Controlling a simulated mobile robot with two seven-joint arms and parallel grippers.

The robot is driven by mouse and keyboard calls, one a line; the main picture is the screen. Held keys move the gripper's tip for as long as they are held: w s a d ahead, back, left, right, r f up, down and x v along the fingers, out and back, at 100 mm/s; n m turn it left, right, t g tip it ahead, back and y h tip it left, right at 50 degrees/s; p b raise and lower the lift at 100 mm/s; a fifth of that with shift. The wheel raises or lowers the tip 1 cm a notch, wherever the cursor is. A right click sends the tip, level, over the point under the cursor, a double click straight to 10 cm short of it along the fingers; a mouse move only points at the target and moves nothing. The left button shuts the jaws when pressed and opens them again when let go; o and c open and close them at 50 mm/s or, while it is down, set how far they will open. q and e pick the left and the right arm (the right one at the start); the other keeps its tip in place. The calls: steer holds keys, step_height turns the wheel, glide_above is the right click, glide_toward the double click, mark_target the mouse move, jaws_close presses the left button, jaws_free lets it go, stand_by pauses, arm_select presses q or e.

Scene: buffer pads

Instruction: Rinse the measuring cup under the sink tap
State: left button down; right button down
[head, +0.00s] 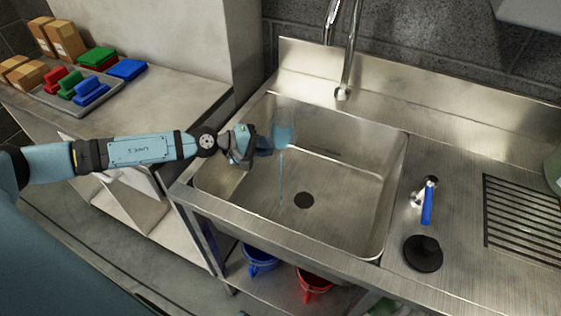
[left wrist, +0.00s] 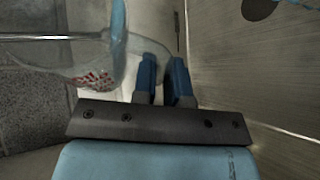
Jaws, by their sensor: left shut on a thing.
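The measuring cup (head: 284,128) is clear and holds blue liquid, and my left gripper (head: 254,147) holds it over the left back part of the sink basin (head: 340,190). A thin blue stream (head: 281,185) runs down below the cup into the basin. In the left wrist view the cup (left wrist: 75,58) shows red markings, and its handle runs to the closed fingers (left wrist: 165,78). The sink tap (head: 347,60) stands behind the basin, right of the cup; its top is cut off. My right gripper is not in view.
A blue-handled lever (head: 428,200) and a black round piece (head: 423,253) are on the counter right of the basin, before a drain grate (head: 525,220). A tray (head: 52,98) of coloured pads and cardboard boxes (head: 58,38) stand on the left counter. Blue and red buckets sit below.

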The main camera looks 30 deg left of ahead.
arm_select(q)
steer(key=shift+s+r, duration=0.1)
stand_by(0.3)
steer(key=shift+r+m+t+b, duration=0.25)
steer(key=shift+m+t+b, duration=0.15)
steer(key=shift+m+t, duration=0.15)
stand_by(0.6)
